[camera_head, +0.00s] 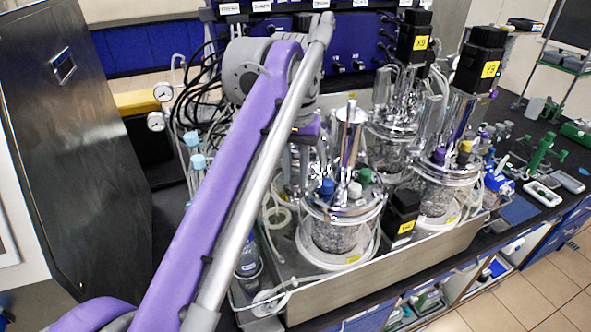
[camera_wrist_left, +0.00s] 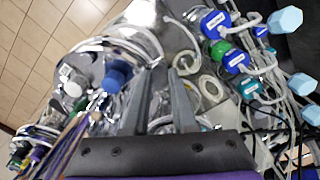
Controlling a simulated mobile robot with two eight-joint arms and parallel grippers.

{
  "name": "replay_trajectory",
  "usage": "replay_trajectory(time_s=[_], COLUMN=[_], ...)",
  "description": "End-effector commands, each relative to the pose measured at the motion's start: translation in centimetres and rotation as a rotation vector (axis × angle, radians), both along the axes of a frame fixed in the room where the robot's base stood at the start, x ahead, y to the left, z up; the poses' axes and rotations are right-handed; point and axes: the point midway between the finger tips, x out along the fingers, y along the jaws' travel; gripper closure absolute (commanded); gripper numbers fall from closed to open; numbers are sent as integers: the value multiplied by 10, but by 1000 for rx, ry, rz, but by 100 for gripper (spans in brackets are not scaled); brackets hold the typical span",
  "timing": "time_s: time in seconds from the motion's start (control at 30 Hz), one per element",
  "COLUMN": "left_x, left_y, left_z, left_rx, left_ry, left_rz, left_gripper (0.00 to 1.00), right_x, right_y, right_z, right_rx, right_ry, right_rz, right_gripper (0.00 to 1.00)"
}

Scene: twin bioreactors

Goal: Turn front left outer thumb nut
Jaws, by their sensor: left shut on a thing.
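The front left bioreactor vessel (camera_head: 336,237) is a glass jar with a shiny metal head plate, standing in a metal tray. Blue, white and green caps sit on its lid. My left gripper (camera_head: 305,158) reaches down at the left edge of this lid, partly hidden behind the silver bar of my arm. In the left wrist view its two grey fingers (camera_wrist_left: 158,74) are close together over the lid's edge, beside a blue cap (camera_wrist_left: 118,72). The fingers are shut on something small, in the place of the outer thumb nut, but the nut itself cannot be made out. My right gripper is not in view.
More vessels with black motors labelled X9 (camera_head: 414,42) and Y9 (camera_head: 481,66) stand behind and to the right. The metal tray's front wall (camera_head: 390,273) runs along the bench. Black cables (camera_head: 203,85) and blue-capped bottles crowd the left side. Little free room surrounds the gripper.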

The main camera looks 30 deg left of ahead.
Motion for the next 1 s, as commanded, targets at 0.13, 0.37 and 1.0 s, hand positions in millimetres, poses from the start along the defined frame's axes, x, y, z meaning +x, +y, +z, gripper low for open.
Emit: replay_trajectory(time_s=[0.13,0.37,1.0], left_x=[0,0,0], left_y=[0,0,0], left_z=[2,1,1], left_rx=[1,1,0], left_ry=[-3,-3,-3], left_rz=[129,298,459], left_gripper=[100,100,100], right_x=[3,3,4], right_y=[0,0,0], right_z=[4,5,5], right_rx=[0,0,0], right_ry=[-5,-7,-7], right_rz=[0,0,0], right_gripper=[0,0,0])
